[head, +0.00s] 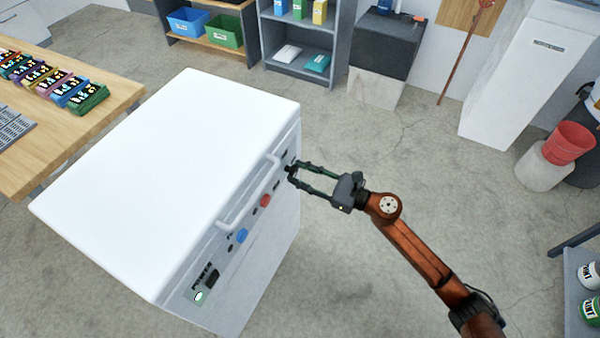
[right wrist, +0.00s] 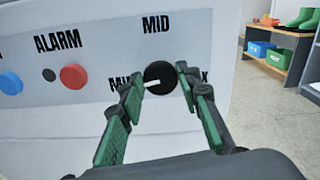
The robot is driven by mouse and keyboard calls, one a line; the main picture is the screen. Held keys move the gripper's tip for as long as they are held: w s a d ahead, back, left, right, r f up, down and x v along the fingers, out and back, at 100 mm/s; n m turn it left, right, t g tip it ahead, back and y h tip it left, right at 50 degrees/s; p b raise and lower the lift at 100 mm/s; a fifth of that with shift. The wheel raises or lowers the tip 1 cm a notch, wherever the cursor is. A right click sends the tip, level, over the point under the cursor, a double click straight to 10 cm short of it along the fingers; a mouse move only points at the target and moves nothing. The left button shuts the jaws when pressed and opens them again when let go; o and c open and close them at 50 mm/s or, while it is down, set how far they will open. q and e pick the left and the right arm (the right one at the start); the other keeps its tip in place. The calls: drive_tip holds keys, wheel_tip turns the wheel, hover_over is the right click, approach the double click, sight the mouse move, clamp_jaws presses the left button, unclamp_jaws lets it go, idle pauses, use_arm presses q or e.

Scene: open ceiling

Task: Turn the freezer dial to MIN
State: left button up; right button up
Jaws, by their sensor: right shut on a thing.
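The white freezer (head: 180,140) stands left of centre in the head view, with a control panel along its front. In the right wrist view its round black dial (right wrist: 160,72) sits under the word MID. The dial's white pointer points left, tilted slightly down, towards the MIN label (right wrist: 117,84), which is partly hidden by a finger. Only the last letter of MAX shows on the right. My right gripper (head: 292,172) is at the panel, its green-padded fingers (right wrist: 159,82) shut on the dial from both sides. My left gripper is not in view.
Along the panel are a red alarm button (right wrist: 73,77), a blue button (head: 242,235), a power switch (head: 211,277) and a long handle (head: 248,195). A wooden table (head: 110,120) stands left, shelves (head: 300,75) behind. The floor on the right is mostly clear.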

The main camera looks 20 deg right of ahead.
drive_tip(key=shift+f, duration=0.1)
idle(0.3)
drive_tip(key=o, duration=1.1)
drive_tip(key=shift+s+d, duration=0.15)
drive_tip(key=v, duration=1.1)
drive_tip(key=shift+s+d, duration=0.2)
